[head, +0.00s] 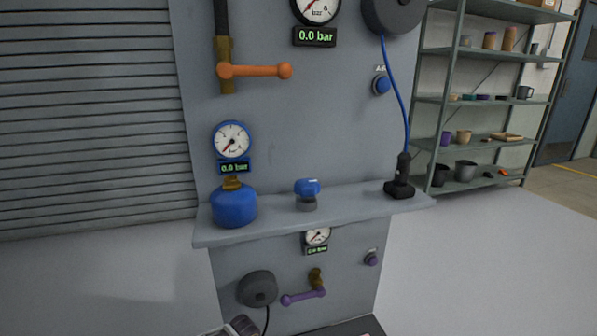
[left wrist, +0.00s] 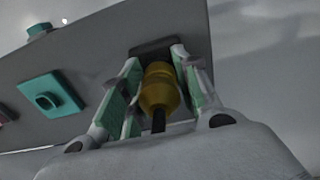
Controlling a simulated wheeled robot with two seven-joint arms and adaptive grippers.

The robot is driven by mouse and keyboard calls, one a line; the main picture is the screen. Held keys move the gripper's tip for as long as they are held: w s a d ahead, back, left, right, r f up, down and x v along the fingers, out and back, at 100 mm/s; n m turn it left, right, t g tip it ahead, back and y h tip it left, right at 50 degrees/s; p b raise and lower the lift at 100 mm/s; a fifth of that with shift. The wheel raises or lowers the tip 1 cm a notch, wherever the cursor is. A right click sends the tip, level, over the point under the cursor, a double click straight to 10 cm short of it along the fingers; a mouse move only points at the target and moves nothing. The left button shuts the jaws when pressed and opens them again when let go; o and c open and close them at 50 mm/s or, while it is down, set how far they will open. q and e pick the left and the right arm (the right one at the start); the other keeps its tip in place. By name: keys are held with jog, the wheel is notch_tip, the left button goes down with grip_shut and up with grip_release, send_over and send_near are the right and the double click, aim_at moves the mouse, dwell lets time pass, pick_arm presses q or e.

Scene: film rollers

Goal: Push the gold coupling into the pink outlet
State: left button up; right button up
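The gold coupling (left wrist: 160,88) sits between the two green-padded fingers of my left gripper (left wrist: 157,68) in the left wrist view, with a black hose or stem running back from it. The fingers flank it closely on both sides and appear shut on it. A dark block (left wrist: 150,47) shows just beyond the coupling; whether they touch I cannot tell. I cannot make out a pink outlet for certain; a dark piece with a reddish edge (left wrist: 7,114) is cut off at the left edge of that view. My right gripper is not seen.
A teal square fitting (left wrist: 52,95) and another teal fitting (left wrist: 39,31) sit on a grey panel. In the head view, a grey ledge (head: 270,226) holds a blue tank (head: 234,206). Below are a black reel (head: 257,289), a purple lever (head: 303,296) and a purple fitting (head: 371,259).

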pick_arm(q)
grip_shut()
jog(key=o, duration=1)
grip_release()
jog(key=shift+o, duration=0.2)
jog(key=shift+r, duration=0.1)
jog(key=shift+r, duration=5.9)
